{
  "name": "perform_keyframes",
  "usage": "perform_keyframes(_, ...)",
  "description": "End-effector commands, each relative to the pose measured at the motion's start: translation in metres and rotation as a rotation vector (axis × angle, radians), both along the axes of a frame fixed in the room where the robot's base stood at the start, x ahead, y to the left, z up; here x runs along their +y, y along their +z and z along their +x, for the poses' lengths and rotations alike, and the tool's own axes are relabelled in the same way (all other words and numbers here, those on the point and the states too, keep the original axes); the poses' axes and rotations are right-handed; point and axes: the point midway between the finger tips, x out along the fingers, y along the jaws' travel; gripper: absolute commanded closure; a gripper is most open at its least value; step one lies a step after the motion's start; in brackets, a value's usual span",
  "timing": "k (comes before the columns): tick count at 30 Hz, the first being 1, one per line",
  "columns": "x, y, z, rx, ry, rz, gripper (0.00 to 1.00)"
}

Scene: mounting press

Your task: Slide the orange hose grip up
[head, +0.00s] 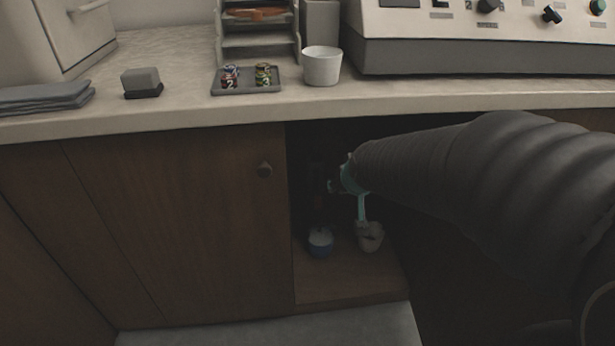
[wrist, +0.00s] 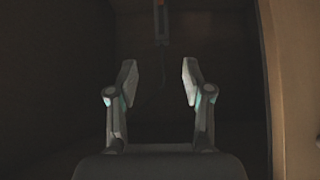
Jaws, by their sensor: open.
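The orange hose grip (wrist: 158,4) shows only as a small orange patch at the top edge of the wrist view. A thin grey vertical piece (wrist: 161,28) hangs just below it. My gripper (wrist: 160,78) is open and empty, with its two fingers apart and pointing towards the hose. The grip lies beyond the fingertips, roughly centred between them, and is not touched. In the head view my arm reaches into the dark open cupboard, and my gripper (head: 333,186) is partly hidden and dim there. The grip cannot be made out clearly in that view.
A closed wooden door (head: 185,215) is on the left. A pale cupboard edge (wrist: 288,90) bounds the right of the wrist view.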

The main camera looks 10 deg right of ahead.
Motion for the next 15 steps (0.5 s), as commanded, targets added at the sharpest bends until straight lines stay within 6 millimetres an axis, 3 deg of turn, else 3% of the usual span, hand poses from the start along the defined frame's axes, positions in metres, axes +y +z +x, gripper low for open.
perform_keyframes(1, 0.0, -0.018, 0.019, -0.012, 0.0, 0.0, 0.5)
perform_keyframes(6, 0.001, -0.06, 0.074, -0.088, 0.002, -0.002, 0.5)
perform_keyframes(15, 0.002, -0.153, 0.153, -0.224, 0.005, 0.0, 0.5)
